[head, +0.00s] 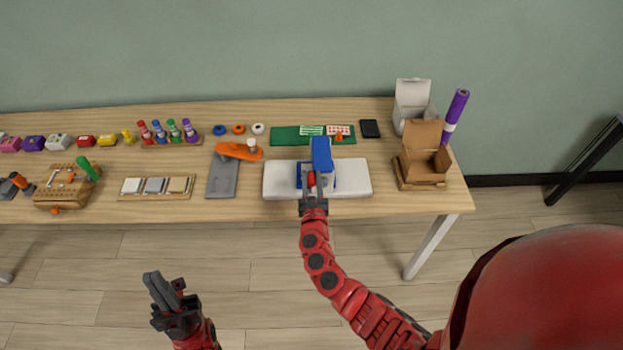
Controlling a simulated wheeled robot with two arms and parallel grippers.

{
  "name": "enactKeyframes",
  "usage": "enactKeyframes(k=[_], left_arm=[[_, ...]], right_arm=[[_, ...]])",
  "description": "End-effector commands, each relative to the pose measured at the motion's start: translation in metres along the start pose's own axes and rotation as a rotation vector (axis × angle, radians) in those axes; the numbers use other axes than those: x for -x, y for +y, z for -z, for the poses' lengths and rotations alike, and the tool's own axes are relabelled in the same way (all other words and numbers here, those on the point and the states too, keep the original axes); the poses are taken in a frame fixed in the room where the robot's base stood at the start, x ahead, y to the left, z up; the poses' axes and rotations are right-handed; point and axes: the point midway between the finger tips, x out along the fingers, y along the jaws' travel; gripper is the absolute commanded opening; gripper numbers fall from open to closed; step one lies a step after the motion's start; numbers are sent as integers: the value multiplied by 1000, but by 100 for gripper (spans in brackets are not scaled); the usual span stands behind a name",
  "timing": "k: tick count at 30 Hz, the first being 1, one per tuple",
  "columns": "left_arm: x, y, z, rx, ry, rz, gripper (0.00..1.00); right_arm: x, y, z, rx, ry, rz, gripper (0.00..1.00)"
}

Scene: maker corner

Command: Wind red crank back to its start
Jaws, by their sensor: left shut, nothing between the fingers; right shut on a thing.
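A blue device (322,152) stands upright on a white base (351,178) near the front edge of the table. The red crank (311,179) shows as a small red part at the front of the blue device. My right gripper (311,188) is at the front of the device, shut on the red crank, and hides most of it. The crank's exact angle cannot be told. My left gripper (163,289) is shut and empty, in front of the table and away from it, over the floor.
A grey board with an orange tool (238,150) lies left of the white base. A green mat (286,136) lies behind it. An open cardboard box (425,165), a white box (411,101) and a purple roll (454,115) stand at right. Table is bare between base and cardboard box.

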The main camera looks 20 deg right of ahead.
Motion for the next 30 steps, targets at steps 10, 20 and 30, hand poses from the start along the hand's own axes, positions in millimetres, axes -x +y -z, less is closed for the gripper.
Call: enactKeyframes(k=[10,20,30], left_arm=[[4,0,-1,0,0,0,0],[22,1,-4,0,0,0,0],[54,3,-9,0,0,0,0]], right_arm=[[2,1,4,-33,8,-7,0],[2,-10,0,-232,6,-7,0],[2,-30,-3,-552,3,-5,0]])
